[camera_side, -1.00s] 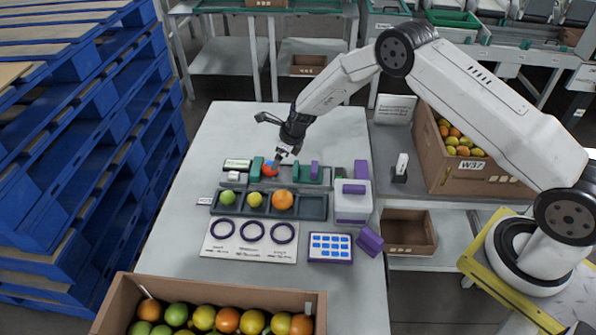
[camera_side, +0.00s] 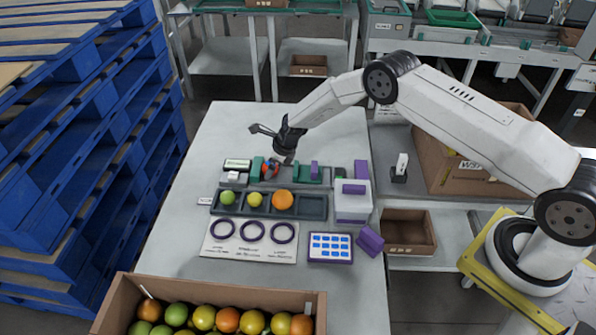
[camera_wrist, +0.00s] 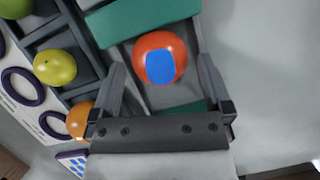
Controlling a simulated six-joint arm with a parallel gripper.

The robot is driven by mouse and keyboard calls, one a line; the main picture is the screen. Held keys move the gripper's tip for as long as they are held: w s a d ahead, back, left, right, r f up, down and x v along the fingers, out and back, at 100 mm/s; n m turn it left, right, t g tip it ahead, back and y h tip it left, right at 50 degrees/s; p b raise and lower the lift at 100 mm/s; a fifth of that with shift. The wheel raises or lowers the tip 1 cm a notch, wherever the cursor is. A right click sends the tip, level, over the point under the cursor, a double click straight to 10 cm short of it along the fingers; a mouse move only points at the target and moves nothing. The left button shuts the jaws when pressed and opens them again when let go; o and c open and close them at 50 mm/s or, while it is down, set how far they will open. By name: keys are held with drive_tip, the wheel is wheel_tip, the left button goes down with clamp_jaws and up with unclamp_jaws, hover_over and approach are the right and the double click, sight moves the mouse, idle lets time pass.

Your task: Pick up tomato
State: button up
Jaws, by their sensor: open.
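The tomato is red-orange with a blue patch on its top and sits at the upper middle of the wrist view (camera_wrist: 178,46). In the side view the tomato (camera_side: 276,172) is partly hidden by my fingers. It rests in a grey holder between green blocks. My gripper (camera_wrist: 160,64) is open, with one finger on each side of the tomato in the wrist view. Gaps show between the tomato and both fingers. In the side view my gripper (camera_side: 279,163) is low, right at the tomato.
A dark tray (camera_side: 316,207) in front holds a green, a yellow and an orange fruit. A green block (camera_wrist: 145,19) stands close beside the tomato. A white and purple box (camera_side: 353,209) stands at the right. A cardboard box (camera_side: 210,287) of fruit is at the front.

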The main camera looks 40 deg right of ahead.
drive_tip(key=shift+w+a+f, duration=0.1)
drive_tip(key=shift+w+f, duration=0.05)
drive_tip(key=shift+f, duration=0.35)
drive_tip(key=c, duration=0.7)
